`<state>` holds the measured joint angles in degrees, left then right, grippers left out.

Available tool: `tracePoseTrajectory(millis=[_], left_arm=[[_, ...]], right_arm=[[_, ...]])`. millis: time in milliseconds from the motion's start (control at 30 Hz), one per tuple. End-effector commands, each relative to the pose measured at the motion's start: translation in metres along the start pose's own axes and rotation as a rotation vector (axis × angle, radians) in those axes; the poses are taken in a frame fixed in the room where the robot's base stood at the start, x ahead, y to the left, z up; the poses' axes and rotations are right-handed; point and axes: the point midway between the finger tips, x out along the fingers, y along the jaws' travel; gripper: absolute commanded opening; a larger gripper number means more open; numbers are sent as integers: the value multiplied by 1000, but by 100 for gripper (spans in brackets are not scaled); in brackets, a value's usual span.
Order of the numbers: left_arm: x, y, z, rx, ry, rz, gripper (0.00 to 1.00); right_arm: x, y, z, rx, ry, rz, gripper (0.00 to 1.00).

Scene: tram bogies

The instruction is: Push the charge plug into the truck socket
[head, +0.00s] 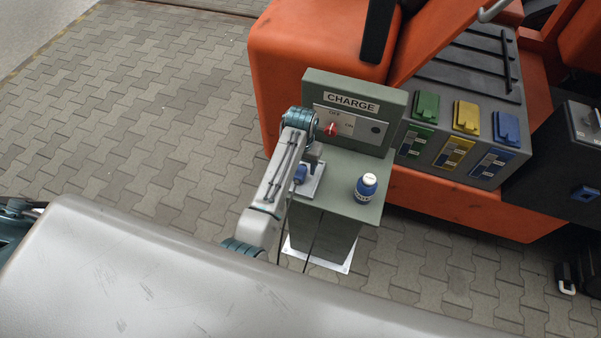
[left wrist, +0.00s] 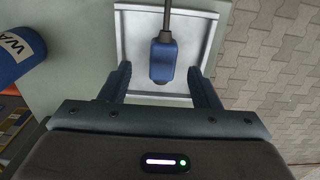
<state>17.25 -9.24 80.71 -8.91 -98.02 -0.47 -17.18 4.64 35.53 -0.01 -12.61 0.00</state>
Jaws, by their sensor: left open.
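The charge plug is a blue block with a dark cable; it lies in a pale shallow tray (left wrist: 135,98) on the charge stand, and the left wrist view shows it clearly (left wrist: 162,60). In the head view the plug (head: 300,174) is partly hidden by my left arm. My left gripper (left wrist: 160,76) is open, its fingers on either side of the plug with gaps. On the orange truck (head: 440,200), a grey box carries green (head: 426,107), yellow (head: 466,117) and blue (head: 507,127) flaps. I cannot tell which is the socket. My right gripper is not in view.
The green-grey charge stand (head: 345,199) has an upright CHARGE panel (head: 350,103) with a red switch (head: 330,130). A blue bottle with a white cap (head: 366,187) stands on its top, right of the tray. Open paving (head: 150,110) lies to the left.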

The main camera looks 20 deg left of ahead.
Motion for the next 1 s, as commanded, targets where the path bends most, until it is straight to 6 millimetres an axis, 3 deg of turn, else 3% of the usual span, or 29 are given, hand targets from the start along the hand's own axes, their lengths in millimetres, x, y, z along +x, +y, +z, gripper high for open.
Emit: tracePoseTrajectory(millis=[200, 400, 800, 1000], left_arm=[[22, -4, -5, 0, -4, 0, 56], [44, -4, -6, 0, -2, 0, 56], [49, -4, -6, -1, -1, 0, 56], [49, -4, -5, 0, -1, 0, 19]], right_arm=[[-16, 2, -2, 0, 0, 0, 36], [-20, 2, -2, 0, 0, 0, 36], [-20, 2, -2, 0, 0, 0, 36], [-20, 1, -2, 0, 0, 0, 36]])
